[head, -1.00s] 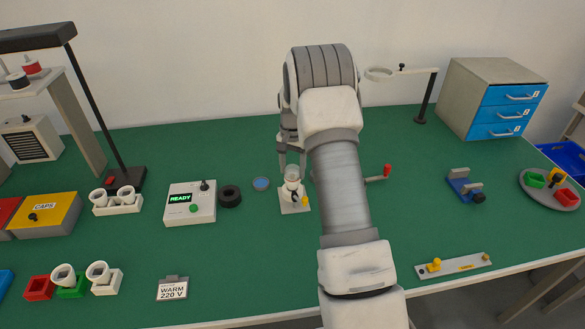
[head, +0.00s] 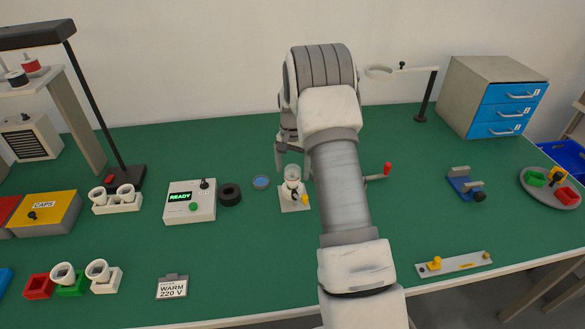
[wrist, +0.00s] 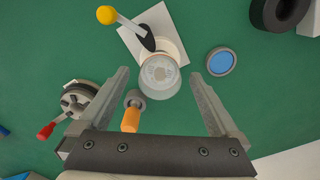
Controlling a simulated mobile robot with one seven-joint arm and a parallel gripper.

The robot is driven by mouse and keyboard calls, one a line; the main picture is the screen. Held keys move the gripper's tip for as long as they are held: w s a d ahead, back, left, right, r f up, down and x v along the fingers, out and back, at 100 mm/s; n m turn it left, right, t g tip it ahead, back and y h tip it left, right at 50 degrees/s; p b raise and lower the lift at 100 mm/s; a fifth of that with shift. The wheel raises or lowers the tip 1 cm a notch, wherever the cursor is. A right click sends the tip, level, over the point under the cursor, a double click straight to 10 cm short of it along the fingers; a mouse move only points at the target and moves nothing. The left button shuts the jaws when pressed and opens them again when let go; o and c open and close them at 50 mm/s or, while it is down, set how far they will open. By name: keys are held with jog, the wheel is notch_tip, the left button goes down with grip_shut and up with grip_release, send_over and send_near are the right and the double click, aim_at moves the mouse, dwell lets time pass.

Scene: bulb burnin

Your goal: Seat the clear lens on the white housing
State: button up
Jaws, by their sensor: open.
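The clear lens (wrist: 158,77) is a transparent dome between my fingers in the wrist view. It also shows in the head view (head: 292,172), on top of the white housing (head: 293,187). The housing stands upright on a pale square fixture (head: 297,206) with a yellow-knobbed lever (wrist: 127,27). Whether the lens sits fully flush on the housing, I cannot tell. My gripper (wrist: 160,74) is open, with one finger on either side of the lens and a visible gap on both sides. My arm hides part of the area to the right.
A blue disc in a grey ring (head: 261,183) lies just left of the fixture, with a black ring (head: 230,196) and a box reading READY (head: 190,203) beyond it. A red-handled device (wrist: 76,99) and an orange-handled tool (wrist: 132,112) are close to my fingers.

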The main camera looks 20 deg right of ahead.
aim_at(292, 168)
notch_tip(292, 168, up, 18)
jog(key=shift+f+p, duration=0.25)
jog(key=shift+p, duration=0.15)
dwell(0.3)
